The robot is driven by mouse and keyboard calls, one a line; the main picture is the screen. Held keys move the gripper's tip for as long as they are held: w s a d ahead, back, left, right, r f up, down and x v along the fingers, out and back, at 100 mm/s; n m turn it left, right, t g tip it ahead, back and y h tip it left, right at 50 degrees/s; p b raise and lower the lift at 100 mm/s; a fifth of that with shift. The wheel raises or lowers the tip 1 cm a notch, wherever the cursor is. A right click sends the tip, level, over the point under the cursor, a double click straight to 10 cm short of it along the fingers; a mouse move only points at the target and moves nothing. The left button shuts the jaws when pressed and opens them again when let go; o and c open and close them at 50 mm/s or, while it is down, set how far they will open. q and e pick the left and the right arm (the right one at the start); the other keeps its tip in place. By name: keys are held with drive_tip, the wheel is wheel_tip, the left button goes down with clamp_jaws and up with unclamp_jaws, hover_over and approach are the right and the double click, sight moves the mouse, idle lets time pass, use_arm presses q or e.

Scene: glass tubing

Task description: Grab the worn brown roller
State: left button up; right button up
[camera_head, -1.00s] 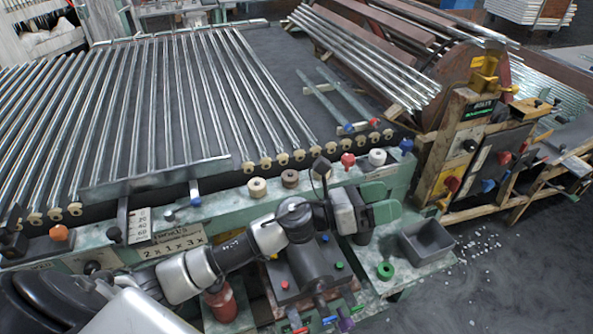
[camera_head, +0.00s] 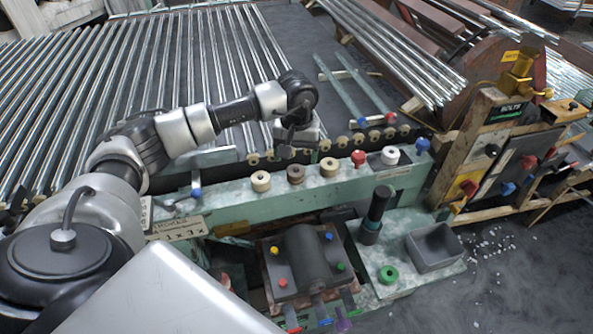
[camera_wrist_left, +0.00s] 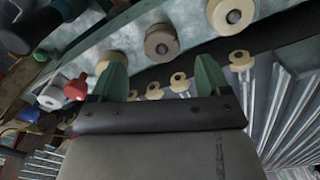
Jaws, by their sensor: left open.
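The worn brown roller (camera_head: 296,174) stands on the green rail, between two cream rollers (camera_head: 260,181) and (camera_head: 329,167). In the left wrist view the brown roller (camera_wrist_left: 162,42) shows between and beyond my two green fingertips, apart from them. My left gripper (camera_head: 298,138) is just behind the rail, above the ends of the tube rack; its fingers are mostly hidden in the head view. In the left wrist view my left gripper (camera_wrist_left: 161,76) is open and empty, its fingers spread wide. My right gripper is not in view.
A red knob (camera_head: 358,158) and a white roller (camera_head: 390,154) are farther right on the rail. A dark upright cylinder (camera_head: 373,212), a green ring (camera_head: 388,274) and a grey bin (camera_head: 434,247) stand in front. Glass tubes fill the rack behind.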

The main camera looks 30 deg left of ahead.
sight(296, 172)
use_arm(q)
drive_tip(key=shift+f, duration=0.75)
drive_tip(key=shift+f+p, duration=0.35)
drive_tip(key=shift+p, duration=0.1)
wheel_tip(296, 172, down, 4)
drive_tip(key=shift+s+r+p, duration=0.1)
drive_tip(key=shift+r+p, duration=0.1)
drive_tip(key=shift+p, duration=0.55)
drive_tip(key=shift+f, duration=0.45)
drive_tip(key=c, duration=1)
